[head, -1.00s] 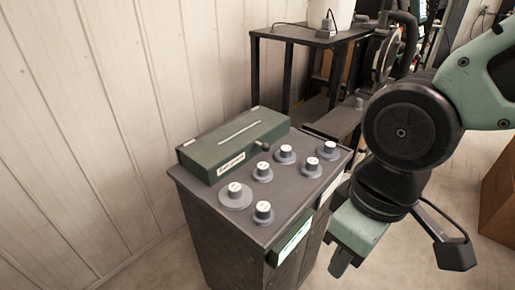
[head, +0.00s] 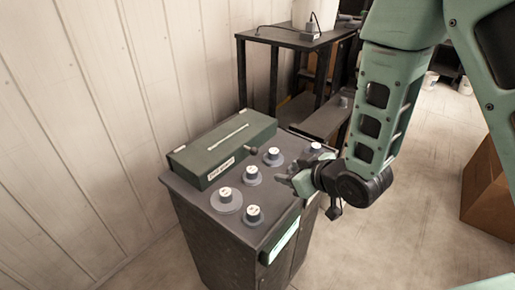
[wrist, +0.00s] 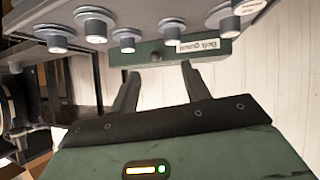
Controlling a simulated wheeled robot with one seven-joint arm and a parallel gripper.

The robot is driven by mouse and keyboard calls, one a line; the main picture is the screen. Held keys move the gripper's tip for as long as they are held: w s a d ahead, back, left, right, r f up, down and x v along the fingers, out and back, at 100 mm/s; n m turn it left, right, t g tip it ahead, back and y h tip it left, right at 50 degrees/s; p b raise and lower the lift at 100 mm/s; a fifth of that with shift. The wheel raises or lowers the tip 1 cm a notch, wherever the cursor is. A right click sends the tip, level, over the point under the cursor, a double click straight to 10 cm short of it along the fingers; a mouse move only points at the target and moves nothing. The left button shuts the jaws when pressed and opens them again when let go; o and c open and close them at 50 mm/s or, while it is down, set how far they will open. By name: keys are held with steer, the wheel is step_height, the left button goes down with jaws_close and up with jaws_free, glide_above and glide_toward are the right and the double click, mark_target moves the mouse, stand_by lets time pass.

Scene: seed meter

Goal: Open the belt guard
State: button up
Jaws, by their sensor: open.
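The belt guard (head: 222,146) is a long dark green box lid with a pale stripe, lying flat and closed on top of the dark cabinet. Its front face carries a white label and a small dark knob (head: 252,150) near its right end. In the wrist view the belt guard (wrist: 228,53) shows beyond the fingers, with its label readable and the knob (wrist: 155,57) between the fingertips in the picture. My gripper (head: 281,180) is open and empty over the cabinet's right side, apart from the guard. Its two fingers (wrist: 158,76) point toward the guard.
Several grey dials with white caps stand up from the cabinet top (head: 237,235), between my gripper and the guard; one dial (head: 254,215) is at the front. A panelled wall (head: 80,130) is close on the left. A black table (head: 290,40) stands behind.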

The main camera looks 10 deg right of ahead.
mark_target(256, 152)
steer(key=shift+n+t+y, duration=0.4)
steer(key=shift+t+y, duration=0.2)
steer(key=shift+t, duration=0.3)
steer(key=p+x, duration=0.1)
steer(key=x, duration=0.5)
steer(key=d+p+x, duration=0.1)
steer(key=p+x, duration=0.1)
steer(key=x, duration=0.3)
steer(key=w+r+p+x, duration=0.1)
steer(key=x, duration=0.5)
steer(key=shift+w+f+p, duration=0.15)
steer(key=shift+w+p, duration=0.25)
jaws_close()
